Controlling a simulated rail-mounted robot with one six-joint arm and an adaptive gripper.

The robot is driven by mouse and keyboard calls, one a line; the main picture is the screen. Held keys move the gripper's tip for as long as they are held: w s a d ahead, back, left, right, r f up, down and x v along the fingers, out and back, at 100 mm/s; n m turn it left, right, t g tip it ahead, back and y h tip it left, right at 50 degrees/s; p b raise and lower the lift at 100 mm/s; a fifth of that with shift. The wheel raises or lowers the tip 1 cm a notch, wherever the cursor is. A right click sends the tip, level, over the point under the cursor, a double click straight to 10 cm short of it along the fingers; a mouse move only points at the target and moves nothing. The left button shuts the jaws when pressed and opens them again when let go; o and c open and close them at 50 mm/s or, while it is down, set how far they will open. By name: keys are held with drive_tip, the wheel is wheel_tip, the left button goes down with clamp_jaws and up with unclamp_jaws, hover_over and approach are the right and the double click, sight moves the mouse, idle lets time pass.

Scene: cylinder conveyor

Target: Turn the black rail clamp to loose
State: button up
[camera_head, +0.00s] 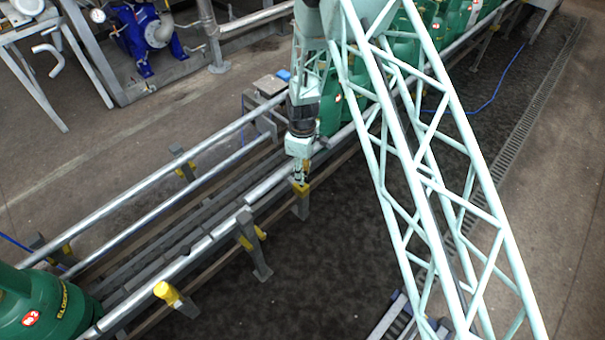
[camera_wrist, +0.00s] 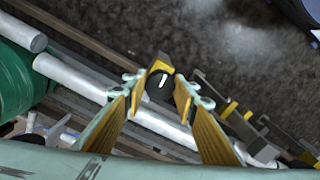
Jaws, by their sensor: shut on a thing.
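The black rail clamp (camera_wrist: 154,87) shows in the wrist view as a dark round knob with a short white mark, tilted slightly from upright. It sits beside a yellow bracket piece on the rail side. My gripper (camera_wrist: 161,83) has its yellow-padded fingers on either side of the knob and is shut on it. In the head view my gripper (camera_head: 301,172) points down at a yellow-topped post (camera_head: 300,189) beside the conveyor's near rail. The knob itself is too small or hidden to make out there.
A green cylinder (camera_head: 40,305) stands at lower left; several more stand at the top. Another yellow-capped post (camera_head: 167,293) is nearer.

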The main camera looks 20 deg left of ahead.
drive_tip(key=shift+m, duration=0.8)
drive_tip(key=o, duration=0.8)
drive_tip(key=shift+o, duration=0.2)
drive_tip(key=shift+r, duration=0.2)
wheel_tip(320, 180, up, 12)
drive_tip(key=shift+f, duration=0.2)
idle(0.6)
